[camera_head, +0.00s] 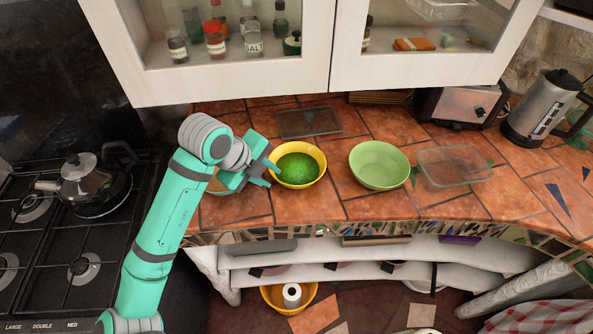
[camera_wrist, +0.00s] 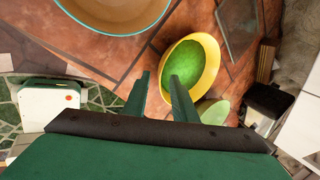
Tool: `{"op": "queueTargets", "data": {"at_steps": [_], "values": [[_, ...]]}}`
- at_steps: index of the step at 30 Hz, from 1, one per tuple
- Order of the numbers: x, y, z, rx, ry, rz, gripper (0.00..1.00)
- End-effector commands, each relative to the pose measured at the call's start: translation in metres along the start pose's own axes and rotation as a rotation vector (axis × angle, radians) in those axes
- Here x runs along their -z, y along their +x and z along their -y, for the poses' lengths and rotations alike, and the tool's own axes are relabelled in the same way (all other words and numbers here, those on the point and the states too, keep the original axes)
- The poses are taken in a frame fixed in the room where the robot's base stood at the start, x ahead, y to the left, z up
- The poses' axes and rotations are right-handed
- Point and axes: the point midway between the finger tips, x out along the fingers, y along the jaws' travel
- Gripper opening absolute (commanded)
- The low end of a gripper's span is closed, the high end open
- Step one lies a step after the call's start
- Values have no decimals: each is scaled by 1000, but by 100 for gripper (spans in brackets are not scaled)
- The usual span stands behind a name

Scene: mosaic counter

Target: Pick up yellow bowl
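The yellow bowl (camera_head: 322,163), green inside, stands upright on the tiled counter. My gripper (camera_head: 269,172) is at the bowl's left side in the head view, its fingertips close to the rim. In the wrist view, the two fingers (camera_wrist: 160,84) are apart with nothing clamped between them. There the yellow bowl (camera_wrist: 208,52) lies ahead and to the right. Its near-left rim shows in the gap between the fingers, and the right finger overlaps the green inside. I cannot tell whether a finger touches the bowl.
A green bowl (camera_head: 379,166) and a clear container (camera_head: 455,164) stand to the right. A teal-rimmed bowl (camera_wrist: 115,12) is near my gripper in the wrist view. A dark tray (camera_head: 309,122) lies behind.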

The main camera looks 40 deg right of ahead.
Motion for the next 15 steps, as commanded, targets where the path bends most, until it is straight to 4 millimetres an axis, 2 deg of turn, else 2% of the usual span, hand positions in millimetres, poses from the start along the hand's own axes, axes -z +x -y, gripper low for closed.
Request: {"op": "queueTargets", "data": {"at_steps": [5, 15], "values": [[1, 11, 1, 1, -1, -2, 25], [1, 53, 3, 1, -2, -2, 25]]}}
